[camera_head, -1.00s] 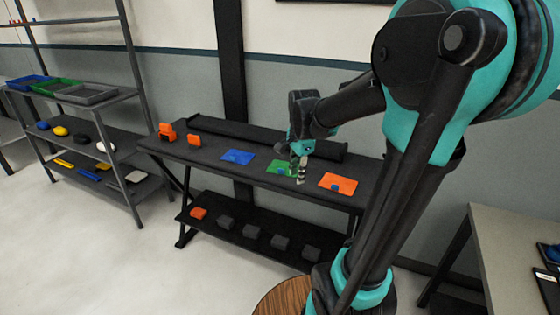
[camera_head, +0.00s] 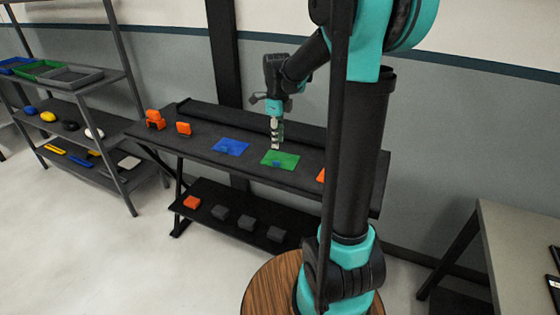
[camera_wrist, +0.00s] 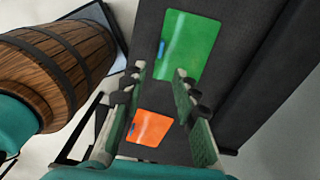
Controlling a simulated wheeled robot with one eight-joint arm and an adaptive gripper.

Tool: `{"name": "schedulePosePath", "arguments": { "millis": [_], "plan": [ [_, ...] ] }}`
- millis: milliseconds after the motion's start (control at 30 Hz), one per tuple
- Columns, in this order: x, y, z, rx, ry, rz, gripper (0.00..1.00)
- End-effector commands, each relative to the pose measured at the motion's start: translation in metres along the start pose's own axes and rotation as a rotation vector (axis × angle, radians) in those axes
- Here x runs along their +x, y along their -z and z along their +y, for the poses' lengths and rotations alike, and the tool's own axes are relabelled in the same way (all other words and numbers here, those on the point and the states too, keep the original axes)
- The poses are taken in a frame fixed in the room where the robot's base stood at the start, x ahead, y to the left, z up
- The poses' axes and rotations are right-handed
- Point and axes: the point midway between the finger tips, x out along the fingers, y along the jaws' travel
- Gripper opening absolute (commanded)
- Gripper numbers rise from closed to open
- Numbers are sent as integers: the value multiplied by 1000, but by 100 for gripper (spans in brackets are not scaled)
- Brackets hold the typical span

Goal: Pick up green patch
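The green patch (camera_head: 288,159) lies flat on the dark table top and carries a small blue tab near its front edge. It also shows in the wrist view (camera_wrist: 192,40), beyond my fingertips. My gripper (camera_head: 277,147) points down over the patch's far left edge in the head view. In the wrist view my gripper (camera_wrist: 160,72) is open, with nothing between its fingers. The patch appears apart from the fingers; the exact height above it is hard to tell.
A blue patch (camera_head: 230,146) lies left of the green one. An orange patch (camera_wrist: 150,127) lies on its other side, mostly hidden by my arm in the head view. Orange blocks (camera_head: 155,119) stand at the table's left end. A long dark roll (camera_head: 230,116) lies along the back.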

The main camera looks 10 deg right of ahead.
Motion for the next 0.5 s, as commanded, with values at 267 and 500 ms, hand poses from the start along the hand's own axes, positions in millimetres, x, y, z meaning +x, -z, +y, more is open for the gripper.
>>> {"name": "schedulePosePath", "arguments": {
  "millis": [267,500],
  "plan": [
    [42,0,0,-1,0,0,29],
    [58,-2,-1,-1,0,0,29]
  ]
}}
